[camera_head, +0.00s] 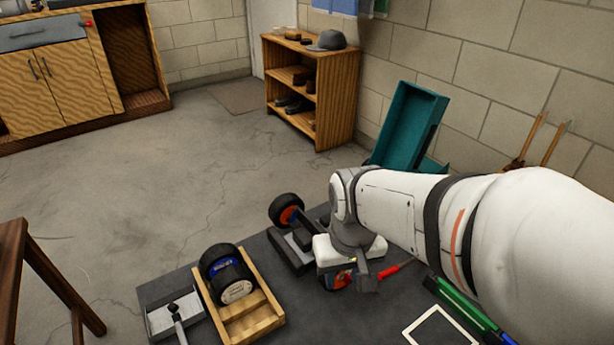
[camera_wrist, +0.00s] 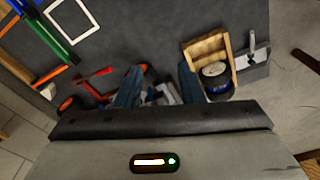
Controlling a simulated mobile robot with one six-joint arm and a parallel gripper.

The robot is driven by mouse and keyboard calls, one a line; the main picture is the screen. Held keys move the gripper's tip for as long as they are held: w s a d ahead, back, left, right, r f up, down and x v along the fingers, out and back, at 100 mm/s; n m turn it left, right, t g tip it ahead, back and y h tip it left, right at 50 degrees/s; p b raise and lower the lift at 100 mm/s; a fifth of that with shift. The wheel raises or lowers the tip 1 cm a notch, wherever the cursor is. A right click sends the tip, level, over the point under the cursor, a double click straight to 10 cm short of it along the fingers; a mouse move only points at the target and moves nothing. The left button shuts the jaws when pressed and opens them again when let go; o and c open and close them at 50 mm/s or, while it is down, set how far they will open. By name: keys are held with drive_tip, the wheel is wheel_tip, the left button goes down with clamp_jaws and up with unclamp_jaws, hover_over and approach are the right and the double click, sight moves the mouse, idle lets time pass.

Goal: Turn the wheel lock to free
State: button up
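My gripper (camera_head: 358,278) is over the dark mat, at the racecar. In the wrist view its two fingers (camera_wrist: 160,82) stand well apart, with grey and white parts of the car (camera_wrist: 168,93) showing between and behind them. The car's black wheel with an orange hub (camera_head: 287,212) is left of my gripper in the head view. Another orange-hubbed wheel (camera_head: 338,281) is beside the fingers, partly hidden. Red car parts (camera_wrist: 97,82) show in the wrist view. I cannot make out the wheel lock; my gripper covers much of the car.
A wooden tray (camera_head: 265,328) holds a black cylinder with a blue and white label (camera_head: 227,275). Beside it is a small grey tray (camera_head: 160,320). Green and blue bars (camera_head: 460,300) and a white frame (camera_head: 440,330) lie to the right. A shelf (camera_head: 335,95) stands behind.

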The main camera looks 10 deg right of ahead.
drive_tip(key=shift+w+a, duration=0.15)
drive_tip(key=shift+w, duration=0.1)
drive_tip(key=w+a+f+m+g+y+p, duration=0.1)
drive_tip(key=w+f+m+g+y+p, duration=0.2)
drive_tip(key=w, duration=0.4)
drive_tip(key=w+a+f+m+g+y, duration=0.1)
drive_tip(key=w+f+m+y, duration=0.35)
drive_tip(key=w, duration=0.25)
drive_tip(key=m+t+y+p, duration=0.4)
drive_tip(key=m+t+y, duration=0.2)
drive_tip(key=m+t, duration=0.85)
hover_over(350, 280)
drive_tip(key=s+a, duration=0.2)
drive_tip(key=a, duration=0.1)
wheel_tip(350, 280, down, 24)
drive_tip(key=m+g, duration=0.1)
drive_tip(key=g, duration=0.1)
drive_tip(key=s+d+f+m+t+h+p, duration=0.1)
drive_tip(key=s+d+f+m+t+h, duration=0.15)
drive_tip(key=f, duration=0.25)
drive_tip(key=s+d+f+m+t+h, duration=0.1)
drive_tip(key=f+m+t+h, duration=0.15)
drive_tip(key=f, duration=0.25)
drive_tip(key=s+d+f+m+t+h+p, duration=0.1)
drive_tip(key=s+d+f+m+t+h, duration=0.1)
drive_tip(key=f+m, duration=0.25)
drive_tip(key=shift+n, duration=0.35)
drive_tip(key=b+x, duration=0.2)
drive_tip(key=x, duration=0.5)
drive_tip(key=shift+w+d+f, duration=0.15)
